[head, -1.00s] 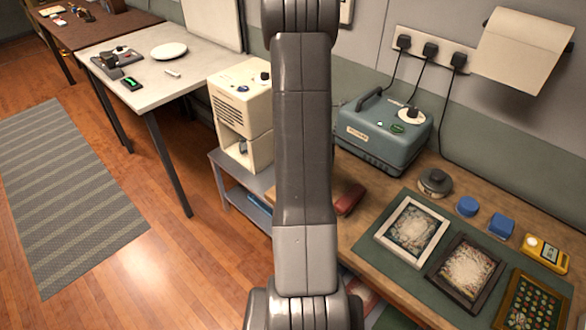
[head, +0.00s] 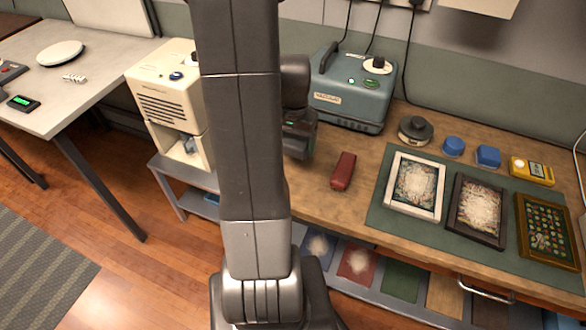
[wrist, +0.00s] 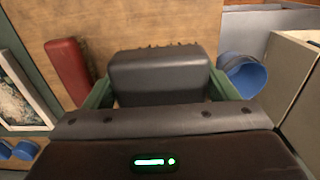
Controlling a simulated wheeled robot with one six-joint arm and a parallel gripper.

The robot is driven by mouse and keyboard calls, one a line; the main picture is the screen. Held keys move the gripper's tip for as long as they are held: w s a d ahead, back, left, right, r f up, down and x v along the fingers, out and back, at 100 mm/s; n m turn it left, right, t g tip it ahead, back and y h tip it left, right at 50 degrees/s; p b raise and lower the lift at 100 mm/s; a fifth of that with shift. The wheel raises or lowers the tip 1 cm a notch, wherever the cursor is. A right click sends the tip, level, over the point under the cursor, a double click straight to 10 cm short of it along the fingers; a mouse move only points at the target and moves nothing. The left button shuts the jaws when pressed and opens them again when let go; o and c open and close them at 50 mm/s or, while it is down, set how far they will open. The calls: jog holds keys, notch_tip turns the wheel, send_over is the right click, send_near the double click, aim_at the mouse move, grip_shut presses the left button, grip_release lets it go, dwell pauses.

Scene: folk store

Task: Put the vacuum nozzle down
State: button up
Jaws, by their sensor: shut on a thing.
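The vacuum nozzle (wrist: 160,75) is a dark grey block with short bristles along its far edge. In the wrist view it sits between the green fingers of my gripper (wrist: 161,88), which is shut on it. In the head view my gripper (head: 299,143) is partly hidden behind my arm, over the left part of the wooden workbench (head: 330,207). The nozzle is hard to make out there. I cannot tell whether it touches the bench top. The blue-grey vacuum unit (head: 345,100) stands at the back, just beyond my gripper.
A red object (head: 343,171) lies close to the right of my gripper. Picture frames (head: 397,206) lie on a green mat (head: 383,190) further right. A cream machine (head: 160,90) stands left on a lower grey stand (head: 165,178). Some bare bench lies around the red object.

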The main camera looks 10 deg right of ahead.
aim_at(293, 138)
notch_tip(293, 138, down, 3)
jog(key=shift+w, duration=0.1)
jog(key=shift+f, duration=2.4)
jog(key=shift+f, duration=0.2)
jog(key=o, duration=1)
jog(key=shift+r, duration=0.1)
notch_tip(293, 138, up, 12)
jog(key=shift+r, duration=0.15)
